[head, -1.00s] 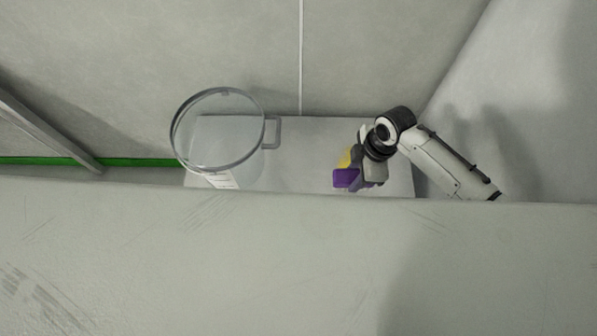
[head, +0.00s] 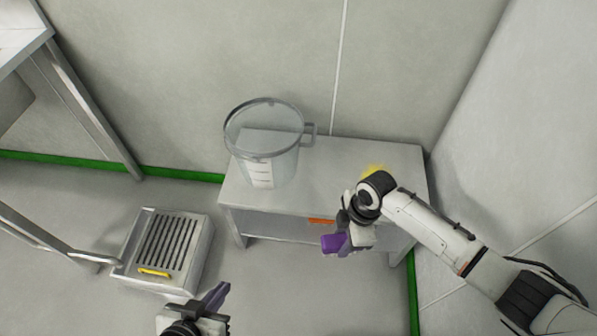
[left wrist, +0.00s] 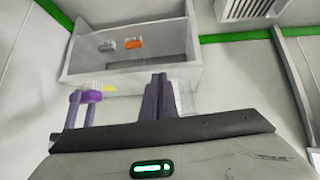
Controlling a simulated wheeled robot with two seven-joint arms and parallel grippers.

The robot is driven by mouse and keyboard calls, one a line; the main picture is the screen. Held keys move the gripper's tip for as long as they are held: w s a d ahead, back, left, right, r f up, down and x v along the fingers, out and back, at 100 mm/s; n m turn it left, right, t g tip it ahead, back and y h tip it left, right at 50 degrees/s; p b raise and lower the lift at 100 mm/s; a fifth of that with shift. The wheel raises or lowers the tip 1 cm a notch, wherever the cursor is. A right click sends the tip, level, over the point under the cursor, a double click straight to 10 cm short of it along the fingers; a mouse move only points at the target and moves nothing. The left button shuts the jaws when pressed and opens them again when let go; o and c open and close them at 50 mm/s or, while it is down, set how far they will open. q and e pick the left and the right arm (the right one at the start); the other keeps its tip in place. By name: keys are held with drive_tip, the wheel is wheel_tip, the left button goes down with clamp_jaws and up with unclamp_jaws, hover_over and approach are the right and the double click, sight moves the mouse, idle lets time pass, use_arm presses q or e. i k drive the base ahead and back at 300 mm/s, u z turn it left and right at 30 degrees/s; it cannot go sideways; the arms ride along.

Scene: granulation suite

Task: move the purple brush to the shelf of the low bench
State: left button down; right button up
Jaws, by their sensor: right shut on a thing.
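The purple brush (head: 335,243) is held in my right gripper (head: 346,238), which is shut on it. Brush and gripper are in front of the right part of the low bench (head: 325,153), with the brush apart from it as far as I can tell. The brush also shows at the left of the left wrist view (left wrist: 92,97). The shelf (head: 285,240) lies under the bench top, mostly hidden in the head view. My left gripper (head: 214,298) is low in front of the bench; its fingers (left wrist: 160,97) look closed together and empty.
A clear jug (head: 262,150) stands on the bench top. A yellow item (head: 374,169) is partly hidden behind my right wrist. An orange item (head: 321,221) and a grey item (left wrist: 107,45) are at the shelf. A grated box (head: 168,243) stands left on the floor.

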sight(279, 221)
drive_tip(key=u, duration=1.05)
drive_tip(key=i, duration=0.55)
drive_tip(key=z, duration=1.35)
drive_tip(key=i, duration=0.5)
drive_tip(key=z, duration=0.05)
